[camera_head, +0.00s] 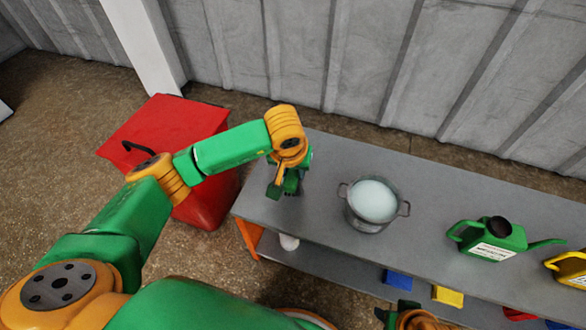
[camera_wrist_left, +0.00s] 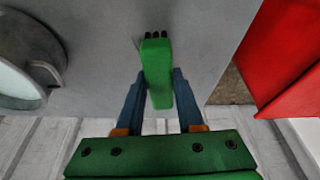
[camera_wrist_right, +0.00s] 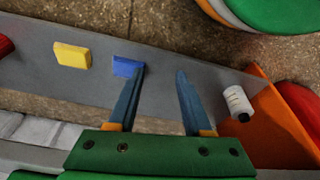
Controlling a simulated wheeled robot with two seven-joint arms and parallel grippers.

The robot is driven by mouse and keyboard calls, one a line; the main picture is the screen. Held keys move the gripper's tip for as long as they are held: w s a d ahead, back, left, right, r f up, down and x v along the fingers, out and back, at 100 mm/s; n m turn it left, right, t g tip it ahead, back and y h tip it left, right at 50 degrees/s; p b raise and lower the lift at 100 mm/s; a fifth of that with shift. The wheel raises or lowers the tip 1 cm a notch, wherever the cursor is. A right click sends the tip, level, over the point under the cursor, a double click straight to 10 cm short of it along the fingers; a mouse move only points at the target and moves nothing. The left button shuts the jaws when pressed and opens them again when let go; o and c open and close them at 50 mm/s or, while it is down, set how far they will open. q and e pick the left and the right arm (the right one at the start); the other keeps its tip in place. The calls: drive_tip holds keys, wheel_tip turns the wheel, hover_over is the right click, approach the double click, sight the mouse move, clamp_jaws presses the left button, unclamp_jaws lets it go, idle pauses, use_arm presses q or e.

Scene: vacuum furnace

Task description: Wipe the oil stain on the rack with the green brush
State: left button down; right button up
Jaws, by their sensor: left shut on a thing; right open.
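My left gripper (camera_head: 288,188) is over the left end of the grey rack's top (camera_head: 325,160). In the left wrist view the left gripper (camera_wrist_left: 158,78) is shut on the green brush (camera_wrist_left: 155,60), a green block handle with dark bristles at its far end. The bristles point at the rack top; whether they touch it I cannot tell. I cannot make out an oil stain on the visible rack surface. My right gripper (camera_wrist_right: 158,78) is open and empty, near the rack's lower shelf; its arm end shows at the bottom of the head view.
A metal pot (camera_head: 372,203) with pale liquid stands right of the brush. A green can (camera_head: 490,240) and a yellow can (camera_head: 568,267) stand farther right. Blue (camera_wrist_right: 128,66) and yellow (camera_wrist_right: 72,55) blocks and a white bottle (camera_wrist_right: 237,101) are on the lower shelf. A red bin (camera_head: 165,125) stands left.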

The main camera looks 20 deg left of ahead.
sight(293, 171)
use_arm(q)
drive_tip(key=shift+r+p, duration=0.65)
drive_tip(key=shift+r, duration=0.4)
drive_tip(key=shift+r+p, duration=0.5)
drive_tip(key=shift+r, duration=0.15)
drive_tip(key=shift+r+p, duration=0.65)
drive_tip(key=shift+r, duration=0.25)
drive_tip(key=shift+r+p, duration=0.35)
drive_tip(key=shift+r, duration=0.15)
use_arm(e)
drive_tip(key=s+f, duration=0.4)
drive_tip(key=f, duration=0.5)
drive_tip(key=shift+d+f+g, duration=0.15)
drive_tip(key=shift+d+g, duration=0.25)
drive_tip(key=shift+s, duration=0.1)
